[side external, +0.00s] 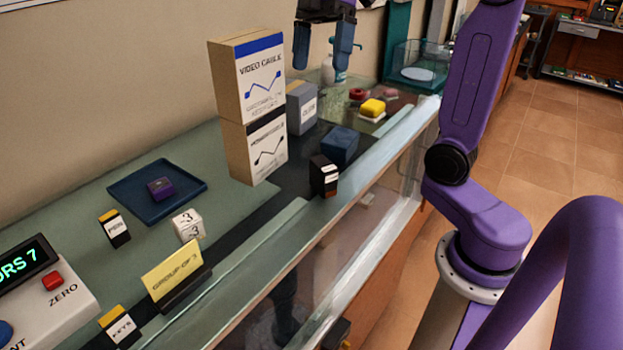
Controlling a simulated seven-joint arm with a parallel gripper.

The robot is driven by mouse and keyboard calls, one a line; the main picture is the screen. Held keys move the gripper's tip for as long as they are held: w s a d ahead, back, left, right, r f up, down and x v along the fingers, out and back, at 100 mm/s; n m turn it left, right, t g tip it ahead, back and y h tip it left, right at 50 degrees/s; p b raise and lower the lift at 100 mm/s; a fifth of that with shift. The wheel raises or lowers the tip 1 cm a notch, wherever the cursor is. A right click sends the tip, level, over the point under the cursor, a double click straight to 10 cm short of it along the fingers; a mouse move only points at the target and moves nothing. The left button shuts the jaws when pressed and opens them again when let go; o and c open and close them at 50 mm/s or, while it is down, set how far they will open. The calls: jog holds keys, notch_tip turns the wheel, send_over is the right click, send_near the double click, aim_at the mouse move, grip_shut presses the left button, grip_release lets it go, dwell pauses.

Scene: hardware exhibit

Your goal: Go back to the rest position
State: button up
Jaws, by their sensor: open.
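My gripper (325,42) is in the side external view at the top, above the far part of the counter. Its two blue fingers stand apart with nothing between them, so it is open and empty. The top of the gripper is cut off by the frame edge.
The counter (75,225) holds a blue tray (130,200) with a small purple box (160,188), a yellow card (172,272), a dark blue box (340,146) and a black box (323,176). Floor (560,150) is clear at right.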

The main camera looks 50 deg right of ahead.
jog(key=s+a+f+m+t+h, duration=0.1)
jog(key=s+a+f+h, duration=0.1)
jog(key=s+f, duration=0.7)
jog(key=s+a+f+m+t+h, duration=0.1)
jog(key=s+f+h, duration=0.1)
jog(key=s+f, duration=0.7)
notch_tip(320, 180, down, 3)
jog(key=shift+s+a+r+m, duration=0.2)
jog(key=shift+s+a+m, duration=0.1)
jog(key=shift+s+a, duration=0.1)
